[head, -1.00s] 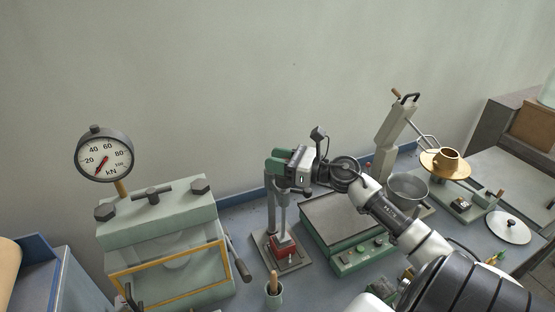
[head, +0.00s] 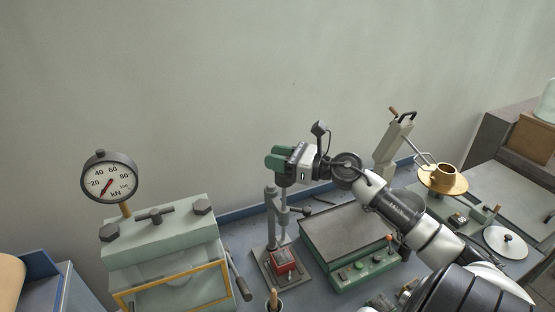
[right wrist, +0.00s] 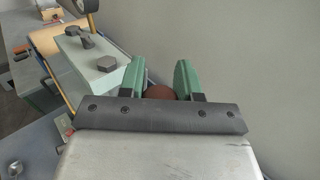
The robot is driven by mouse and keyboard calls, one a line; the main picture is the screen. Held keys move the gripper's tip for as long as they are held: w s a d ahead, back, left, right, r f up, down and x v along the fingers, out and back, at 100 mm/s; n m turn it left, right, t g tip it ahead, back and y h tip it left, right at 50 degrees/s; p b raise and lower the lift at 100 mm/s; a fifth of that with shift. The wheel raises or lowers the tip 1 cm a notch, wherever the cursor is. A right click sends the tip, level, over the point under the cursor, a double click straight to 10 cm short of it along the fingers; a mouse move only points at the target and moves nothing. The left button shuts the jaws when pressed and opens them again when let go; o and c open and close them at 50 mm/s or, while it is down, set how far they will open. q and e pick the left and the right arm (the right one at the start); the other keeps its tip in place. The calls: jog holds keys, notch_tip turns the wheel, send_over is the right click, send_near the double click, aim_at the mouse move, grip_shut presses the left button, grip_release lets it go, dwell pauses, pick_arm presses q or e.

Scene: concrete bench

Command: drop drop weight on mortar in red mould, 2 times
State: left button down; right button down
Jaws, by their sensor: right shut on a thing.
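The red mould (head: 283,262) stands on the flat base of a grey drop stand, with grey mortar showing in its top. The grey drop weight (head: 283,218) hangs above the mould beside the stand's post, with a gap between them. My right gripper (head: 280,160), with green fingers, is high over the stand. In the right wrist view its fingers are shut on a round brown knob (right wrist: 159,92), which appears to be the weight's handle. The fingers hide that handle in the head view. My left gripper is not in view.
A press with a kN dial (head: 109,177) stands at the left. A green-based apparatus (head: 348,245) is close right of the stand, under my right arm. A flow table with a brass cone (head: 445,175) and a white lid (head: 506,243) are farther right. The wall is behind.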

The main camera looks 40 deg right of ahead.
jog(key=c, duration=0.9)
grip_release()
jog(key=shift+r, duration=0.4)
jog(key=shift+c, duration=0.2)
jog(key=shift+o, duration=0.5)
jog(key=shift+f, duration=0.15)
jog(key=shift+f, duration=0.1)
jog(key=shift+s+d+f, duration=0.1)
jog(key=shift+s+d, duration=0.05)
jog(key=shift+s, duration=0.1)
jog(key=b+v, duration=0.4)
jog(key=v, duration=0.6)
jog(key=shift+s+b, duration=0.2)
jog(key=shift+b, duration=0.15)
